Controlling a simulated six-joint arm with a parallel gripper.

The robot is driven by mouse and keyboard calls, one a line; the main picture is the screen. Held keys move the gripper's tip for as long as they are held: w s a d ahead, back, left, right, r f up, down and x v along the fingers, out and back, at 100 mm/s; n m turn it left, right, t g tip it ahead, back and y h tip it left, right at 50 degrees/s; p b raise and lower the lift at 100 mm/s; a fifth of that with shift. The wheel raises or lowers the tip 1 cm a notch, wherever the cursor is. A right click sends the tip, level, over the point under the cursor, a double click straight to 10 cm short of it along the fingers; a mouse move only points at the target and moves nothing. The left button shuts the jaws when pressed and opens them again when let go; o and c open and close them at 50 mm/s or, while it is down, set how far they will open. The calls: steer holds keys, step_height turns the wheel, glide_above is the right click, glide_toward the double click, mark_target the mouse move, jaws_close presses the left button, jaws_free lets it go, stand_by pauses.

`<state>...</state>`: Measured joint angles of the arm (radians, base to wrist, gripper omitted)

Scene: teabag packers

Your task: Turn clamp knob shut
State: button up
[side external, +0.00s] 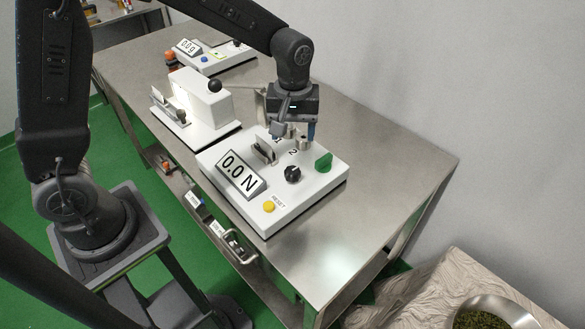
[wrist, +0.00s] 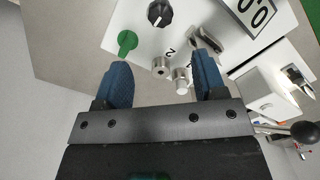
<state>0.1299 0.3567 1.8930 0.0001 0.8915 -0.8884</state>
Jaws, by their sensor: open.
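The white tester box (side external: 318,186) stands on the steel table. On its top are a black round knob (side external: 292,174), a green knob (side external: 323,161) and a metal clip (side external: 264,150). In the wrist view the black knob (wrist: 159,12) and green knob (wrist: 126,43) lie beyond my fingertips. I cannot tell which part is the clamp knob. My gripper (wrist: 162,60) is open and empty above the back of the box; it also shows in the side view (side external: 296,132).
The box has a "0.0 N" display (side external: 240,174) and a yellow reset button (side external: 269,207). A white device with a black ball lever (side external: 215,85) stands to its left, and another display box (side external: 218,57) farther back. The table's right side (side external: 390,160) is clear.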

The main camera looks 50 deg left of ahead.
mark_target(293, 170)
step_height(293, 170, down, 12)
steer(key=shift+f, duration=0.1)
steer(key=shift+c, duration=0.2)
steer(key=c, duration=0.9)
